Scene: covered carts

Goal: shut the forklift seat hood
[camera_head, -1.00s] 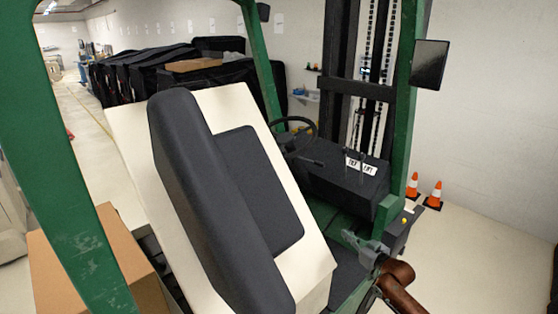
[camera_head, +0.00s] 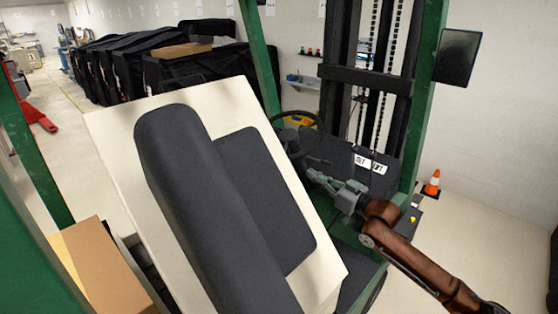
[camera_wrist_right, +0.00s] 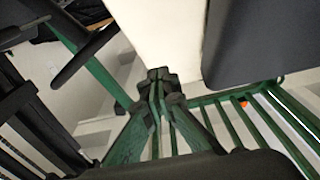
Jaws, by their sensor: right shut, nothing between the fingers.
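The cream seat hood (camera_head: 107,118) stands tilted up in the middle of the head view, carrying the black seat back (camera_head: 205,215) and black seat cushion (camera_head: 262,195). In the right wrist view, part of the cream hood (camera_wrist_right: 168,35) and black seat (camera_wrist_right: 265,40) show close by. My right gripper (camera_head: 318,178) is shut and empty, just right of the hood's right edge, near the steering wheel. Its fingertips (camera_wrist_right: 160,76) appear at the lower end of the cream panel; I cannot tell if they touch it. My left gripper is out of view.
The steering wheel (camera_head: 294,134), lever console (camera_head: 372,166) and black mast (camera_head: 362,80) stand beyond the hood. Green posts (camera_head: 428,90) frame the cab. A cardboard box (camera_head: 100,268) is at lower left. An orange cone (camera_head: 432,183) stands on open floor at right.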

